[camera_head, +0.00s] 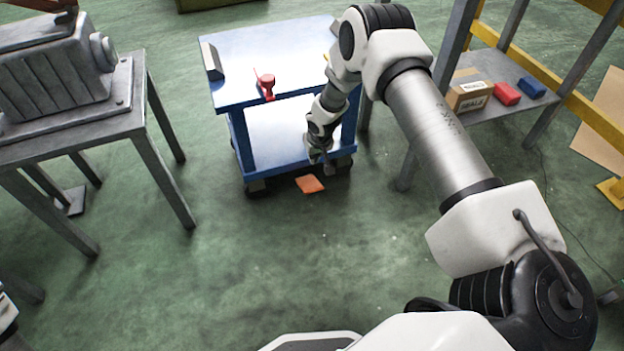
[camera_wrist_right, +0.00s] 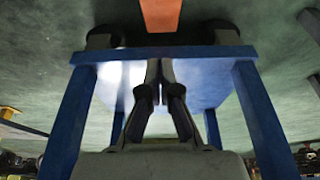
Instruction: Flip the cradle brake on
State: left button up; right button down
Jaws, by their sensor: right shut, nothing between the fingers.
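A blue cart (camera_head: 230,104) on dark casters stands at the centre back of the head view. A flat orange pedal-like plate (camera_head: 309,184) sticks out low at its near side, close to the floor. It also shows at the top of the right wrist view (camera_wrist_right: 160,14). I cannot tell which part is the brake. A red lever-like part (camera_head: 266,84) is on the cart's near top edge. My right gripper (camera_head: 318,160) is shut and empty, pointing down just above and behind the orange plate. In the wrist view, its fingers (camera_wrist_right: 153,68) overlap the cart's lower shelf. My left gripper is out of view.
A grey table (camera_head: 75,143) with a grey machine (camera_head: 60,72) stands at the left. A shelf rack at the right holds a cardboard box (camera_head: 468,97), a red block (camera_head: 506,93) and a blue block (camera_head: 531,87). The green floor before the cart is clear.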

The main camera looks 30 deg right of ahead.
jog(key=b, duration=1)
send_over(312, 185)
jog(key=f, duration=1.1)
jog(key=shift+w, duration=0.2)
jog(key=shift+s+a+f, duration=0.2)
jog(key=shift+s+f, duration=0.65)
jog(key=shift+f, duration=0.15)
